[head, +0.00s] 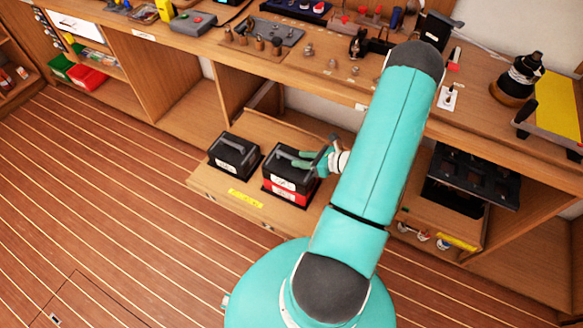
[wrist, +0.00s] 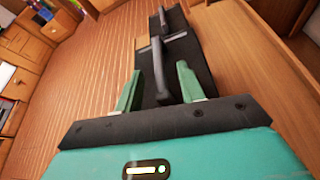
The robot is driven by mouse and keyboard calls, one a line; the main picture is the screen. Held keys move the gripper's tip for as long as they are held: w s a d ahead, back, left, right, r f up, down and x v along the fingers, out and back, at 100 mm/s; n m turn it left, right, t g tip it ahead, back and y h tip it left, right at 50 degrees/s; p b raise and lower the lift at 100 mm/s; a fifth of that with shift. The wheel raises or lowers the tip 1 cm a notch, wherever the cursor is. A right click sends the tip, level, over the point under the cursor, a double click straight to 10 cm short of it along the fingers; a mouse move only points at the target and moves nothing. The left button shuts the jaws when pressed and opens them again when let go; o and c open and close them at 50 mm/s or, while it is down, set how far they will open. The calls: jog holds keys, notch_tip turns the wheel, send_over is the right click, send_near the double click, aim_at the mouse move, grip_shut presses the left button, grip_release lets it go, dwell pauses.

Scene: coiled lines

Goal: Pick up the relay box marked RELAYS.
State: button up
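Two black boxes with top handles sit in a low pulled-out drawer in the head view. The right box (head: 283,181) has a white label and a red part with another white label below it. The left box (head: 228,161) also has a pale label. I cannot read which says RELAYS. My gripper (head: 290,159) is over the right box, fingers apart. In the wrist view my gripper (wrist: 159,68) is open, with the near box's handle (wrist: 160,72) between its fingers and a gap on each side. The other box (wrist: 175,20) lies beyond it.
The wooden drawer (head: 220,194) has a yellow label on its front. Above it is a workbench (head: 215,50) with tools and parts. A black rack (head: 470,180) stands on a shelf to the right. The striped floor (head: 100,190) is clear at left.

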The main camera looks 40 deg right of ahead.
aim_at(295, 158)
jog(key=x, duration=0.3)
jog(key=shift+w+a, duration=0.1)
jog(key=shift+w, duration=0.2)
grip_shut()
jog(key=shift+r, duration=0.15)
